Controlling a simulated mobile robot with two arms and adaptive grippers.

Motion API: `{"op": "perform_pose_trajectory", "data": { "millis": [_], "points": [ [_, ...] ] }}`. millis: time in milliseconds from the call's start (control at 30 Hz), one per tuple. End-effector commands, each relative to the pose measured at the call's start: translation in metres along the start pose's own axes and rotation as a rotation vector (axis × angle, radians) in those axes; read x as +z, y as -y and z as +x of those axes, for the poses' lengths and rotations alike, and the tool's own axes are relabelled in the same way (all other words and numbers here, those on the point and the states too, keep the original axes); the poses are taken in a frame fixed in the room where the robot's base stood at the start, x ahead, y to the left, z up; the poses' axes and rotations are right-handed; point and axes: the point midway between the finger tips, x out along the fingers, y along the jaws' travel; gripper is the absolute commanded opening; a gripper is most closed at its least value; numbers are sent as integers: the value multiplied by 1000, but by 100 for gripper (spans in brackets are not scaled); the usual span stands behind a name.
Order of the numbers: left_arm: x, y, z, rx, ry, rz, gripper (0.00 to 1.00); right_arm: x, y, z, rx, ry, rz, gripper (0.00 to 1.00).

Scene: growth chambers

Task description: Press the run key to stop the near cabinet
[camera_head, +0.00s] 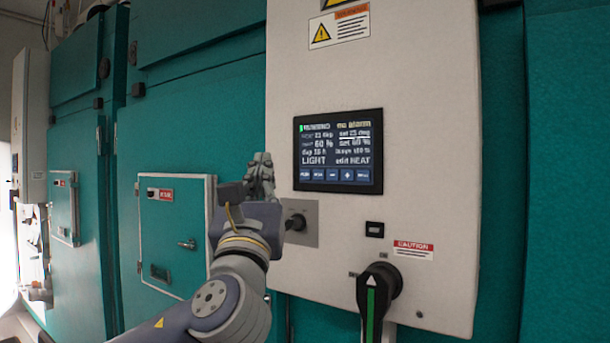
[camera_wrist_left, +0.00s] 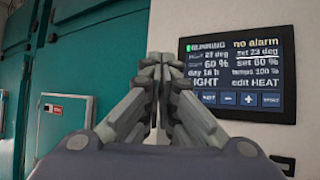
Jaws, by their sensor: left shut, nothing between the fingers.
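The near cabinet's control panel is a white box (camera_head: 420,150) with a dark touch screen (camera_head: 338,150). In the left wrist view the screen (camera_wrist_left: 238,72) reads RUNNING and no alarm. A row of blue keys runs along its bottom; the leftmost, which looks like the run key (camera_head: 305,174), is too small to read surely. In the wrist view its place is hidden behind my fingers. My left gripper (camera_head: 262,160) is shut and empty, fingertips up, just left of the screen and apart from the keys. It also shows in the wrist view (camera_wrist_left: 160,60). My right gripper is not in view.
A black rotary handle (camera_head: 378,288) sticks out below the screen. A keyed switch plate (camera_head: 308,222) sits just right of my left wrist. Teal cabinets (camera_head: 190,130) with a small hatch door (camera_head: 172,230) stand on the left. The panel face right of the screen is clear.

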Motion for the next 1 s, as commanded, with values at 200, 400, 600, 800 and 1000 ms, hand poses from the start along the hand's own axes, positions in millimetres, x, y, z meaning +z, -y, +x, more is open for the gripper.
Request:
{"op": "perform_pose_trajectory", "data": {
  "millis": [200,400,600,800,1000],
  "points": [
    [0,0,0,0,0,-1,0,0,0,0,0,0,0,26],
    [-4,4,5,-1,-2,-2,0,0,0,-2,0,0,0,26],
    [-15,16,22,-1,-3,-2,0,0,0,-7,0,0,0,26],
    [-29,30,42,0,-2,-2,0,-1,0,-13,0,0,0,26],
    [-40,41,56,0,-2,-4,0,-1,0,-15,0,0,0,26]
  ]
}}
